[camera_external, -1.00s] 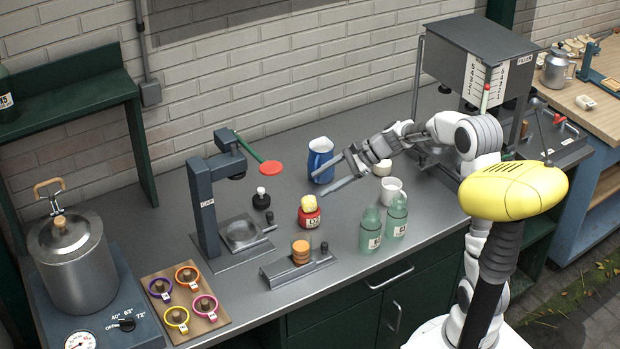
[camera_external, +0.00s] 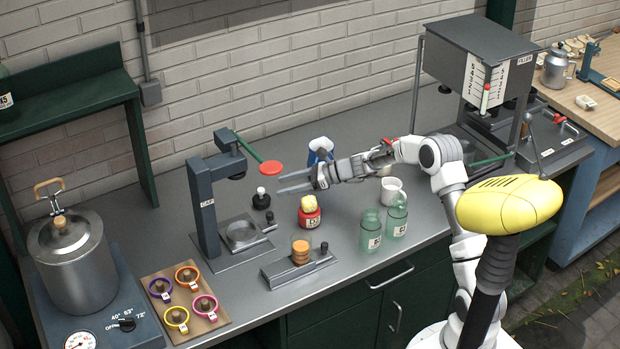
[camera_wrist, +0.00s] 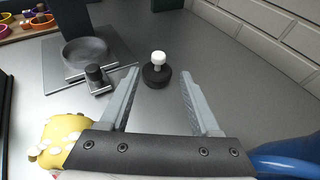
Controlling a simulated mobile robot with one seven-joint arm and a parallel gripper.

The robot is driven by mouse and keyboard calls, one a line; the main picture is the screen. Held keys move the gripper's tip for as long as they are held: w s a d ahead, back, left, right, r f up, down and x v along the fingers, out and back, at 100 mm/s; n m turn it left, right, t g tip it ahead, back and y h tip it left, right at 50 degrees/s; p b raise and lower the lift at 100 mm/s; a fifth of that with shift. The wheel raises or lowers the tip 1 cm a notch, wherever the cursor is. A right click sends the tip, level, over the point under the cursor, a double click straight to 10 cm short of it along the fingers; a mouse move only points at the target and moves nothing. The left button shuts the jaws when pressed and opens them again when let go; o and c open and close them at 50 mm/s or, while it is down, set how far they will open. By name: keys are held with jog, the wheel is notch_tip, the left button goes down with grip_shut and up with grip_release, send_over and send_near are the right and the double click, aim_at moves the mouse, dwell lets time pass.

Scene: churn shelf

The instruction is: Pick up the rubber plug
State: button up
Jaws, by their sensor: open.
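The rubber plug, seemingly the black piece with a white knob on top (camera_external: 261,198), stands upright on the grey counter left of my gripper (camera_external: 279,184). In the wrist view the plug (camera_wrist: 157,77) shows beyond and between the tips of my gripper (camera_wrist: 160,73), a little nearer the left finger. The fingers are wide apart with nothing between them, and they appear apart from the plug.
The capper stand (camera_external: 205,210) with its red-tipped lever (camera_external: 271,168) is left of the plug. A red jar with a yellow top (camera_external: 309,215) stands in front. A blue jug (camera_external: 318,147) is behind my gripper, partly hidden. Green glass bottles (camera_external: 371,233) stand to the right.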

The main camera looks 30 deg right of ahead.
aim_at(260, 189)
jog(key=x, duration=0.8)
jog(key=shift+a+r+b, duration=0.2)
jog(key=shift+b, duration=0.2)
grip_shut()
